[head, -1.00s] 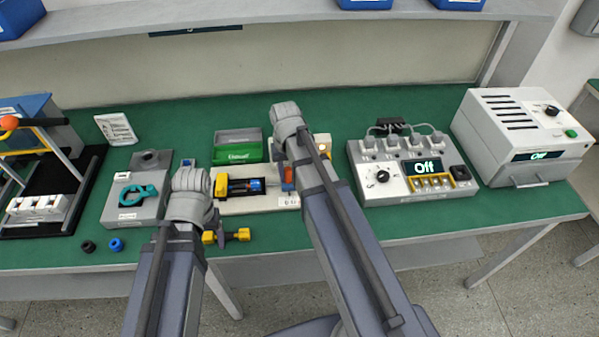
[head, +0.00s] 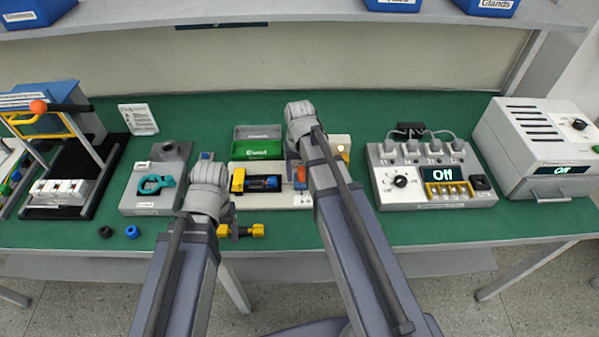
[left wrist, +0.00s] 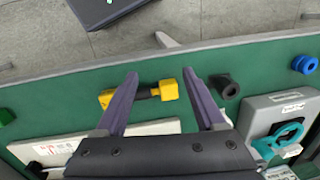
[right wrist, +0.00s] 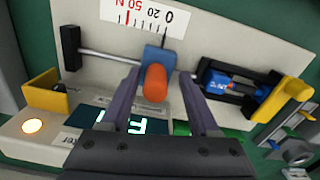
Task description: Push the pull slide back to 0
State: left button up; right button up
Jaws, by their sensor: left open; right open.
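The pull slide is a blue block (right wrist: 158,58) with an orange knob (right wrist: 154,83) on a metal rail, in the right wrist view. Its pointer is by the 0 end of the printed scale (right wrist: 130,14); an exact reading is hard to tell. The orange knob also shows in the head view (head: 300,176). My right gripper (right wrist: 158,76) is open, its fingers on either side of the knob; contact is unclear. My left gripper (left wrist: 160,78) is open above the bench's front edge, over a yellow and black part (left wrist: 142,95), and holds nothing.
A cylinder fixture with yellow end (right wrist: 245,85) sits beside the slide. A green bin (head: 258,149) stands behind, a socket box (head: 432,195) to the right, a grey block with teal clamp (head: 155,184) to the left. Black and blue rings (head: 132,232) lie near the front edge.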

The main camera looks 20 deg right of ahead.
aim_at(299, 169)
jog(key=shift+r+p, duration=3.9)
pick_arm(q)
notch_tip(299, 169, up, 8)
jog(key=shift+f, duration=0.15)
